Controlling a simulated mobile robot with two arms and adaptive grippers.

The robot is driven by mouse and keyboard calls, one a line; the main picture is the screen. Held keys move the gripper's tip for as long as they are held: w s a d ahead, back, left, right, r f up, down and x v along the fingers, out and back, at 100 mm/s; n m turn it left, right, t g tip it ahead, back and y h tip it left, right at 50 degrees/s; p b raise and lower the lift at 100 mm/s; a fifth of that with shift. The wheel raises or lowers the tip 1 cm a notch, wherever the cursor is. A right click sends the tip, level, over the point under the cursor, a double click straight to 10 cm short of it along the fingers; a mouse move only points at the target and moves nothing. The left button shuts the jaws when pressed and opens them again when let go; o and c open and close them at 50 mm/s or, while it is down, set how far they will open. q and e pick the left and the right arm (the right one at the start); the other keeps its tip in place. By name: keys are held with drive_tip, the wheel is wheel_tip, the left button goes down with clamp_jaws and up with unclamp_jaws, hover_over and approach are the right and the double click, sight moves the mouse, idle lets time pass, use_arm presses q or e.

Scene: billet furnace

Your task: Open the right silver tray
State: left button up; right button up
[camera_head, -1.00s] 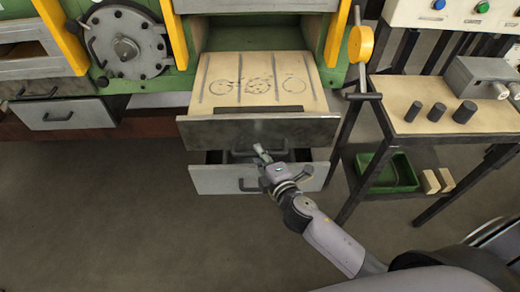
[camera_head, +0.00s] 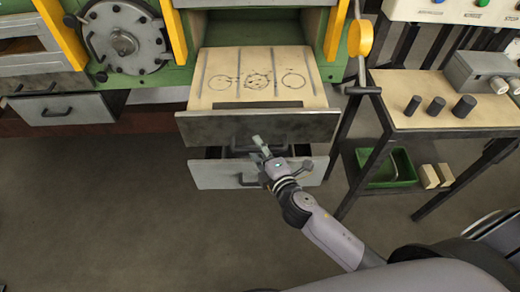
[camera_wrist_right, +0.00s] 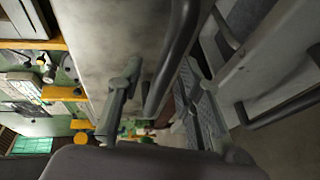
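The right silver tray (camera_head: 215,175) is a grey drawer front with a dark bar handle, low under the furnace's middle. A dark gap shows behind its front, so it stands partly out. It also shows at the right of the right wrist view (camera_wrist_right: 285,75) with its handle (camera_wrist_right: 270,112). My right gripper (camera_head: 262,147) is just above this front, before the upper drawer's dark front (camera_head: 225,128). Its fingers (camera_wrist_right: 160,72) are apart. A dark bar (camera_wrist_right: 180,45) by the upper front appears between them; contact is unclear. My left gripper is out of view.
The upper drawer has a pale top (camera_head: 255,65) with circle marks and juts out above the tray. A left silver tray (camera_head: 60,108) is farther left. At right stands a table (camera_head: 430,82) with dark cylinders and a green bin (camera_head: 390,168) below. The floor in front is clear.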

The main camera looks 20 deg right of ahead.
drive_tip(key=shift+s, duration=0.1)
drive_tip(key=v, duration=1.2)
drive_tip(key=shift+f, duration=0.1)
drive_tip(key=s+d+f+m+g+h, duration=0.1)
drive_tip(key=s+f+m+g, duration=0.15)
drive_tip(key=f, duration=0.75)
drive_tip(key=s+d+f+m+g, duration=0.2)
drive_tip(key=s+f, duration=0.1)
drive_tip(key=f, duration=0.7)
drive_tip(key=s+d+f+m+g+h, duration=0.1)
drive_tip(key=s+f+m+g, duration=0.2)
drive_tip(key=f, duration=0.7)
drive_tip(key=s+d+f+m+g, duration=0.1)
drive_tip(key=s+f+m+g, duration=0.2)
drive_tip(key=s+f, duration=0.6)
drive_tip(key=s+d+f+m+g, duration=0.1)
drive_tip(key=s+f+m+g, duration=0.3)
drive_tip(key=s+f, duration=0.5)
drive_tip(key=s+m, duration=0.1)
drive_tip(key=s, duration=0.4)
drive_tip(key=shift+s+d, duration=0.15)
drive_tip(key=shift+d, duration=0.25)
